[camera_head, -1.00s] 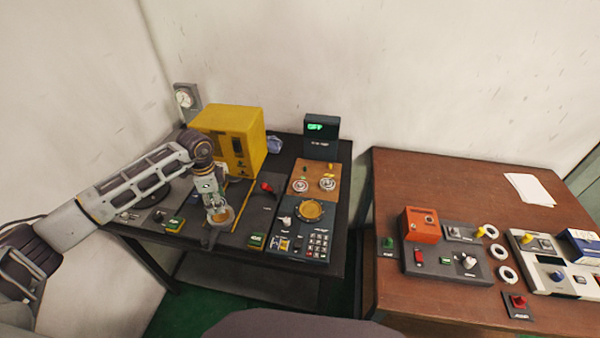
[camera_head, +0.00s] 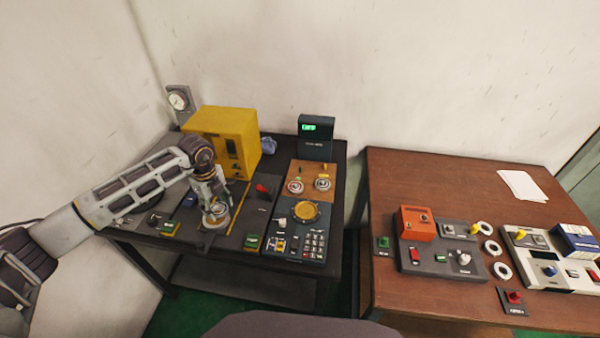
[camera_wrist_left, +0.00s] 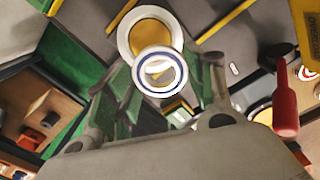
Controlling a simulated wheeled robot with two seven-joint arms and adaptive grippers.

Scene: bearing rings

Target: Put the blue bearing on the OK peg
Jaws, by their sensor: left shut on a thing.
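The blue bearing (camera_wrist_left: 160,75), a pale ring with a blue band, is between the fingers of my left gripper (camera_wrist_left: 160,85) in the left wrist view. In the head view my left gripper (camera_head: 215,208) is shut on it, low over a round, yellow-centred fixture on the left table. The fixture (camera_wrist_left: 129,38) shows just beyond the bearing in the wrist view; I cannot tell whether they touch. Two small round posts (camera_head: 296,187) (camera_head: 323,184) stand on a brown board; their labels are too small to read, so I cannot tell which is the OK peg. My right gripper is not in view.
A yellow machine (camera_head: 226,138) stands behind my left gripper. A display (camera_head: 315,137) with green text stands at the back. A keypad panel (camera_head: 300,232) lies to the right. Loose white rings (camera_head: 491,247) and control boxes sit on the brown table (camera_head: 440,180).

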